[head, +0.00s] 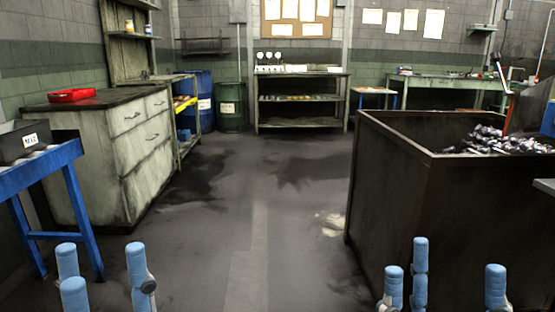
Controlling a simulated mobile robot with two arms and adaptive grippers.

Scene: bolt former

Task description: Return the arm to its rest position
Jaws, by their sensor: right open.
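My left gripper (104,270) is at the bottom left, with its blue-tipped fingers pointing up and spread apart. It is open, with nothing between its fingers. My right gripper (450,278) is at the bottom right, in front of the dark bin. Its blue-tipped fingers also point up, stand apart and hold nothing. Only the fingers of both grippers show. The rest of both arms is outside the picture.
A large dark bin (395,200) with shiny metal parts (505,140) stands close on the right. A blue-legged stand (75,205) and a drawer cabinet (140,155) are on the left. The floor (255,205) between them is clear up to the back shelf (300,122).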

